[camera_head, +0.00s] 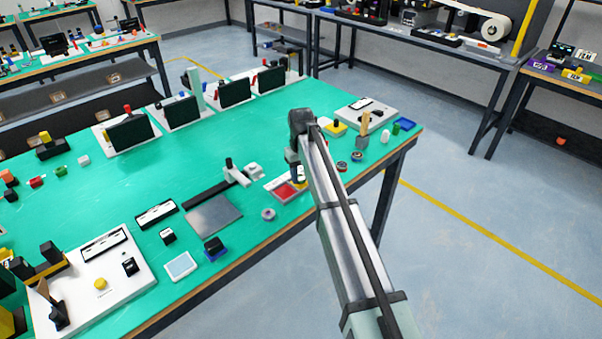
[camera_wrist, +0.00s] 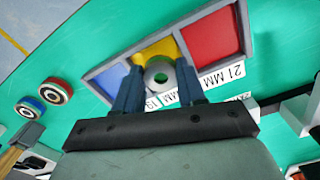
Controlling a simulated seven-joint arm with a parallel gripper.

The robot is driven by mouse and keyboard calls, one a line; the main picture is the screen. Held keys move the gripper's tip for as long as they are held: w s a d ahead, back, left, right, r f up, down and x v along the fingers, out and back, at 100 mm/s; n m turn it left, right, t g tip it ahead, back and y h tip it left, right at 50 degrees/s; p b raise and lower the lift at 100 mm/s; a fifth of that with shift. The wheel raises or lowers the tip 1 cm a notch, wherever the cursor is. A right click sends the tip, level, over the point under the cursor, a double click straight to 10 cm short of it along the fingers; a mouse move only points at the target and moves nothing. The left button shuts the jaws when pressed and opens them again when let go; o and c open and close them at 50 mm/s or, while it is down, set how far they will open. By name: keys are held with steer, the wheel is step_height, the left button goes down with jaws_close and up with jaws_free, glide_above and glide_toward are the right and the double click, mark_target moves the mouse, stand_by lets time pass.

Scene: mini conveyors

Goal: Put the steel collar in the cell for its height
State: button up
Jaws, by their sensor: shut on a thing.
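The steel collar (camera_wrist: 158,72) is a grey ring between the fingertips of my gripper (camera_wrist: 160,80) in the wrist view. My gripper is shut on it. The tray (camera_wrist: 246,22) has a blue, a yellow and a red cell side by side. The collar appears over the yellow cell (camera_wrist: 156,47), between the blue cell (camera_wrist: 107,80) and the red cell (camera_wrist: 211,37). The label by the red cell reads 21 MM; the other labels are partly hidden. I cannot tell the collar's height above the tray. In the head view the tray (camera_head: 283,193) is partly behind my arm.
Two ringed round parts, one red (camera_wrist: 56,91) and one blue (camera_wrist: 30,107), lie beside the tray. In the head view, a white gauge (camera_head: 237,174), a grey plate (camera_head: 213,216) and a small round part (camera_head: 268,214) are left of my arm. Green table is open behind.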

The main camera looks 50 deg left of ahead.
mark_target(301, 177)
steer(key=shift+f, duration=0.4)
steer(key=o, duration=1.1)
steer(key=shift+o, duration=0.3)
steer(key=shift+s+f, duration=0.1)
steer(key=shift+s, duration=0.05)
steer(key=shift+s, duration=0.1)
step_height(301, 177, up, 14)
steer(key=shift+w+f, duration=0.25)
